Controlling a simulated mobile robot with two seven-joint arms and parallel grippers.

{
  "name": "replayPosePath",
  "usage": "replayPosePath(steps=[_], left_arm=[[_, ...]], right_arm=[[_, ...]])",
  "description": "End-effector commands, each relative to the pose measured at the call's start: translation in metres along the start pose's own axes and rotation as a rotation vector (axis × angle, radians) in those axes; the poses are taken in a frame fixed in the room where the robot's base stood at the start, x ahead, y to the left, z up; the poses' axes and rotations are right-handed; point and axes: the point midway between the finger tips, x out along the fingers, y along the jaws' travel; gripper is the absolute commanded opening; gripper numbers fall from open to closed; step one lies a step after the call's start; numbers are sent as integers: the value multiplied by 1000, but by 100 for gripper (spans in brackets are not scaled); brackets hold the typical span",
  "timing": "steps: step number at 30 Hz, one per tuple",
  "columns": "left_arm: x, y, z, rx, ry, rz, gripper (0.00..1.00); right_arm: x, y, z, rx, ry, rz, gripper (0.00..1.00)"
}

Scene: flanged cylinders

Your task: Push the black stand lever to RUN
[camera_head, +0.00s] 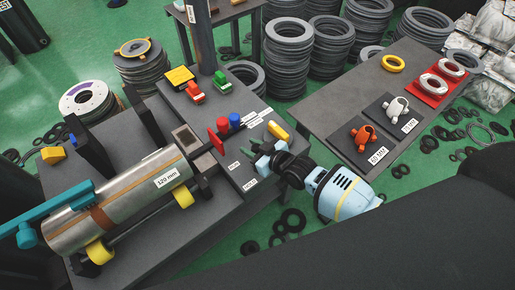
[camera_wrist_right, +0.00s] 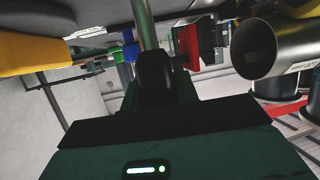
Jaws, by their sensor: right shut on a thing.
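My right gripper (camera_head: 264,157) reaches in from the right to the front right edge of the machine table, next to two small white labels (camera_head: 242,174). It is shut on a dark piece that looks like the black stand lever; the gripper hides most of it in the head view. In the right wrist view, a rounded black piece (camera_wrist_right: 155,78) sits right in front of the gripper body, below a grey upright bar. I cannot read the lever's exact position.
A steel cylinder (camera_head: 128,196) labelled 120 mm lies on the machine table. A yellow block (camera_head: 279,132) and red and blue knobs (camera_head: 229,120) are near my right gripper. A side table (camera_head: 338,108) holds orange, white and yellow parts. Black rings lie on the green floor.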

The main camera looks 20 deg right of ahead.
Motion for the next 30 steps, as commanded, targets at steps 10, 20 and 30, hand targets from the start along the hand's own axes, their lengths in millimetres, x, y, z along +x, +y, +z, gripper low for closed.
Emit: replayPosePath(steps=[10, 20, 30], left_arm=[[-5, 2, 4, -5, -9, 0, 55], [1, 2, 5, -6, -7, 1, 55], [3, 1, 2, -6, 1, 1, 55]], right_arm=[[35, 6, -6, 37, -290, -21, 0], [54, 8, -1, 63, -468, -35, 0], [60, 9, 0, 71, -524, -39, 0]])
